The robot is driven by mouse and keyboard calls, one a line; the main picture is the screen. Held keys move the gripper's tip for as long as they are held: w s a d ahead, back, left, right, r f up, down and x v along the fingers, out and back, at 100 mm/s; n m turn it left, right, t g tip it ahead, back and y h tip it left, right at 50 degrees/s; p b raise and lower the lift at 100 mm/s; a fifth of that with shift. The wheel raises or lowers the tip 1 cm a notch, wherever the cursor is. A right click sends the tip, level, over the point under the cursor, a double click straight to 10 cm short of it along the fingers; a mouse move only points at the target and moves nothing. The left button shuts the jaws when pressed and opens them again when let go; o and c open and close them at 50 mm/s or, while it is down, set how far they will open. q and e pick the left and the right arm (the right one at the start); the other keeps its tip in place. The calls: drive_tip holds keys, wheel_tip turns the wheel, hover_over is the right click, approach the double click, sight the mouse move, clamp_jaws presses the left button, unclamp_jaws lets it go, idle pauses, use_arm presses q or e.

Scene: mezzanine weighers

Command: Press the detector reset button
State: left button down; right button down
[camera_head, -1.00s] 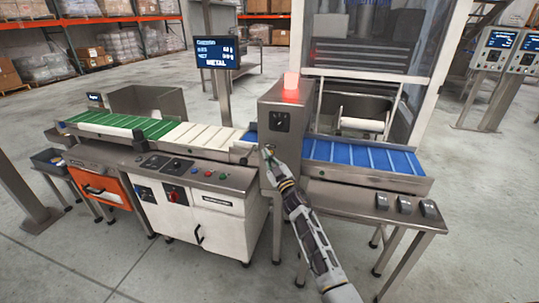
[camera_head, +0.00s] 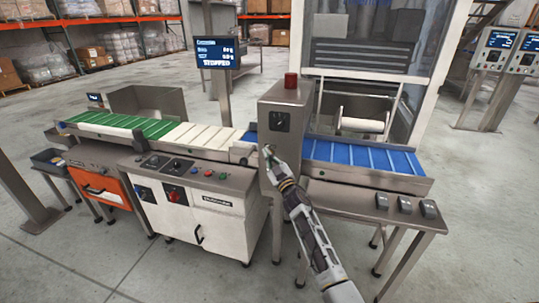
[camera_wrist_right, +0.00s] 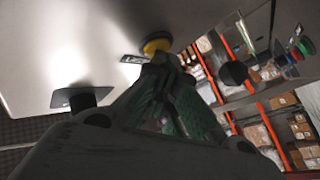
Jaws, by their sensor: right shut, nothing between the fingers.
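The metal detector (camera_head: 268,108) is a grey steel housing around the belt line, with a dark red beacon (camera_head: 291,80) on top that is not lit. My right gripper (camera_head: 268,151) is shut and empty at the detector's front face. In the right wrist view a yellow round button (camera_wrist_right: 155,46) sits on a steel face beside a small label. The shut fingertips (camera_wrist_right: 162,60) meet the button's lower edge in the picture; I cannot tell how far it is pressed. The display (camera_head: 217,53) reads STOPPED. My left gripper is not in view.
A green and white belt (camera_head: 140,125) runs in from the left and a blue belt (camera_head: 355,155) leads off right. Below the left belt a cabinet (camera_head: 222,222) carries coloured buttons and a red switch. A steel table (camera_head: 350,202) stands at the right front.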

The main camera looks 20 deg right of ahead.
drive_tip(key=shift+s+a, duration=0.1)
drive_tip(key=shift+s, duration=0.05)
drive_tip(key=shift+s+a+p, duration=0.3)
drive_tip(key=shift+s+p, duration=0.1)
drive_tip(key=shift+s, duration=0.1)
idle(0.3)
drive_tip(key=shift+s+a, duration=0.1)
drive_tip(key=shift+s+a+p, duration=0.4)
drive_tip(key=shift+s+a, duration=0.3)
drive_tip(key=shift+s, duration=0.3)
drive_tip(key=shift+s+a+p, duration=0.4)
drive_tip(key=shift+s+a, duration=0.25)
drive_tip(key=shift+s, duration=0.35)
